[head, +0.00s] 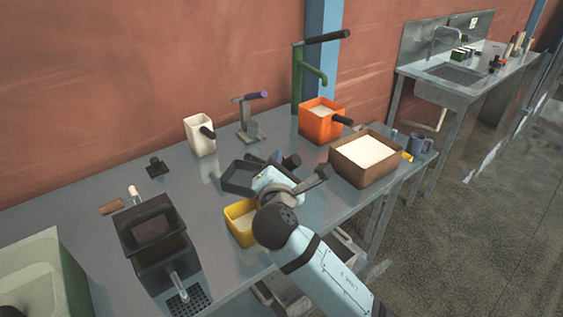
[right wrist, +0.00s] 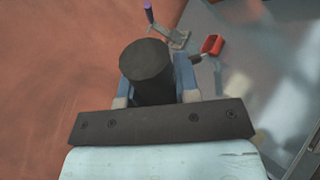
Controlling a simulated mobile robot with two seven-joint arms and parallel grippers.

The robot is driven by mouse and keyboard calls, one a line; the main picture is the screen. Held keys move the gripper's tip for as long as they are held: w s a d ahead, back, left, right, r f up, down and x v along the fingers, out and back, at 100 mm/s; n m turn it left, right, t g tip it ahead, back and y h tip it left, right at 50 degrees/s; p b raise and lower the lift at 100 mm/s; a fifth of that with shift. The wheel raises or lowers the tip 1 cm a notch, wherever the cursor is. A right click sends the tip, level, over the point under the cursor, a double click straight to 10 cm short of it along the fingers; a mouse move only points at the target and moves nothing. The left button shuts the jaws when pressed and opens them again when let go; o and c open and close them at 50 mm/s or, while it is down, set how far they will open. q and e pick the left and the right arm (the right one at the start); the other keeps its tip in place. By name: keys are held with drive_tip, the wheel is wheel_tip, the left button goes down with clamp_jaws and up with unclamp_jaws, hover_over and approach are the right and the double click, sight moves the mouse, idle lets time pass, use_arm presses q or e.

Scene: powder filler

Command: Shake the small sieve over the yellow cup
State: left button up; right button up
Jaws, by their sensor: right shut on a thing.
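The yellow cup (head: 232,229) stands on the metal table with pale powder inside. My right arm partly hides its right side. The small sieve, a dark square frame (head: 238,179), shows just behind and above the cup in the head view. My right gripper (head: 280,166) is shut on a thick dark cylindrical handle, which shows between the fingers in the right wrist view (right wrist: 147,72). The handle appears to belong to the sieve, which looks held above table height. Whether the sieve is straight over the cup, I cannot tell. My left gripper is not in view.
A dark two-part box (head: 150,238) stands left of the cup. A white cup (head: 198,135), a purple-handled press (head: 249,122), an orange container (head: 314,121) and a brown powder box (head: 342,168) stand behind and right.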

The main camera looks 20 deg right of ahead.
drive_tip(key=shift+f+b, duration=0.4)
drive_tip(key=shift+f, duration=0.5)
use_arm(q)
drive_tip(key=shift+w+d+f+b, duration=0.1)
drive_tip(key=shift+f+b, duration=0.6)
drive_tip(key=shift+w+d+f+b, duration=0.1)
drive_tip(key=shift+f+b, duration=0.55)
drive_tip(key=shift+b, duration=0.05)
use_arm(e)
wheel_tip(320, 180, down, 6)
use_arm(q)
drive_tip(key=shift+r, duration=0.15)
use_arm(e)
drive_tip(key=shift+a, duration=0.15)
use_arm(q)
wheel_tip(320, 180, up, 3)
drive_tip(key=p, duration=0.3)
idle(0.4)
